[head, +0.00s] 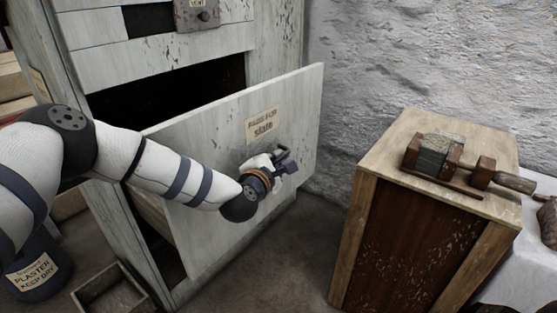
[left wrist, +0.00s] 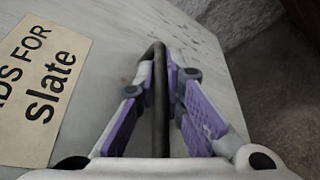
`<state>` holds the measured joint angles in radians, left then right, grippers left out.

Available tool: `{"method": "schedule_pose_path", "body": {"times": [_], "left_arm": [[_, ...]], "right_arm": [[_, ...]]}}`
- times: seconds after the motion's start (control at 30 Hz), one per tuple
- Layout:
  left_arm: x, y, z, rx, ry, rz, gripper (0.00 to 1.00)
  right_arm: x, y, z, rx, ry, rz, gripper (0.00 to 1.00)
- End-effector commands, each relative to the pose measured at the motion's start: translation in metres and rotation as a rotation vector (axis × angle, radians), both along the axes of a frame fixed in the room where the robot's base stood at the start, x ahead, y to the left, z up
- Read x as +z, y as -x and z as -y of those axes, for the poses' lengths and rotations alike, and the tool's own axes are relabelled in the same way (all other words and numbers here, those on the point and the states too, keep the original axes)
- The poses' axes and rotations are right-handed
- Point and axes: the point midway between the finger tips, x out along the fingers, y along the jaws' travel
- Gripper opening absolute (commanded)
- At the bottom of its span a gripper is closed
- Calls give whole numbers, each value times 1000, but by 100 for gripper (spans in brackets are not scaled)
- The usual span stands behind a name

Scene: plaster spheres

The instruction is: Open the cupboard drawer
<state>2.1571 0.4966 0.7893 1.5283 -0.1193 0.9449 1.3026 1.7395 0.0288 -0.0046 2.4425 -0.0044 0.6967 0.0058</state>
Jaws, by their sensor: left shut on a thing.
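The cupboard (head: 150,70) is pale, worn wood and stands at the left in the head view. Its large drawer front (head: 300,105), labelled "slate", stands out from the cupboard, with a dark opening behind its top edge. The drawer front also fills much of the left wrist view (left wrist: 110,35). My left gripper (head: 284,160) is at the drawer front, right of and below the label. In the left wrist view its purple-padded fingers (left wrist: 165,85) are shut on a dark bar handle (left wrist: 160,115). My right gripper is not in view.
A dark bucket (head: 40,270) and an open crate (head: 110,292) are on the floor at lower left. Some floor is clear between drawer and stand.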

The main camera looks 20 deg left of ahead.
Motion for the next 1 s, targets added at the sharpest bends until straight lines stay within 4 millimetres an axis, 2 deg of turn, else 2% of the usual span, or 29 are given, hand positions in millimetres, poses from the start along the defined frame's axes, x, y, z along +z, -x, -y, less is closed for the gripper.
{"method": "schedule_pose_path", "body": {"times": [0.57,0.6,0.67,1.0], "left_arm": [[0,0,-1,1,0,0,0],[0,0,-1,1,0,0,18],[0,0,-1,1,0,0,30],[1,4,-1,2,0,1,30]], "right_arm": [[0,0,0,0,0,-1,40],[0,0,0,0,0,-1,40],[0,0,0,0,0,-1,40],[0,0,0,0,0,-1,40]]}}
